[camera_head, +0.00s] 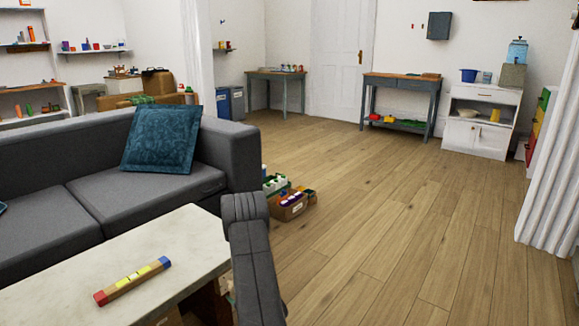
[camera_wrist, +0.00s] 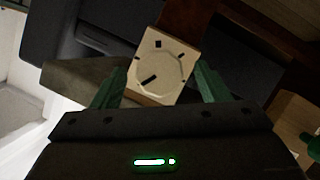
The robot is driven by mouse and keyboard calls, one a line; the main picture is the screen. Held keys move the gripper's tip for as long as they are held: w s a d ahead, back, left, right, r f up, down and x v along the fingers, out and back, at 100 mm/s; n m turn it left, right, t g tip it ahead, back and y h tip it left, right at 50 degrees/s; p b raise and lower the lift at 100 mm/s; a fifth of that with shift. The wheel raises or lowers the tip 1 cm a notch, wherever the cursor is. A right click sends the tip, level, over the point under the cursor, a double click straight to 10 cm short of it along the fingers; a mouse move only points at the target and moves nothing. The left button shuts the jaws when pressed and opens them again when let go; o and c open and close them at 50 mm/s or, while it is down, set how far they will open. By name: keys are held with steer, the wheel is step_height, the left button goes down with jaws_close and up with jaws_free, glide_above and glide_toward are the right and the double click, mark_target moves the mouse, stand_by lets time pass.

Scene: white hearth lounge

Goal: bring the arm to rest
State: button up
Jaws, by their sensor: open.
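My gripper (camera_wrist: 160,82) shows in the wrist view with its two green fingers spread apart. A beige square thing with a round dial-like face and dark marks (camera_wrist: 158,64) shows between and beyond the fingers. The fingers are not closed on it; I cannot tell how far off it is. In the head view my dark grey arm (camera_head: 252,262) rises beside the right end of the pale-topped table (camera_head: 190,235). My gripper is hidden in that view.
A block bar with red, yellow and blue parts (camera_head: 132,281) lies on the table. A grey sofa (camera_head: 75,200) with a teal cushion (camera_head: 161,138) stands behind it. A cardboard box of small things (camera_head: 289,207) is on the floor. Wooden floor (camera_head: 400,220) to the right is clear.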

steer(key=x, duration=0.2)
steer(key=shift+w+a+f, duration=0.1)
steer(key=shift+w+a, duration=0.05)
steer(key=shift+w, duration=0.05)
steer(key=p+v, duration=0.4)
steer(key=v, duration=1)
steer(key=b+x, duration=0.4)
steer(key=x, duration=1)
steer(key=shift+f+b, duration=0.1)
steer(key=shift+b, duration=0.25)
steer(key=shift+r+m+p, duration=0.25)
steer(key=shift+m+p, duration=0.05)
steer(key=shift+m, duration=0.2)
steer(key=shift+r+m+g+y+p, duration=0.1)
steer(key=shift+m+g+y+p, duration=0.3)
steer(key=shift+m+g+p, duration=0.5)
steer(key=m+g+y+p, duration=0.1)
steer(key=m+p, duration=0.1)
steer(key=p, duration=0.1)
steer(key=shift+m+p, duration=0.3)
steer(key=p+v, duration=0.3)
steer(key=v, duration=1)
steer(key=shift+f, duration=0.2)
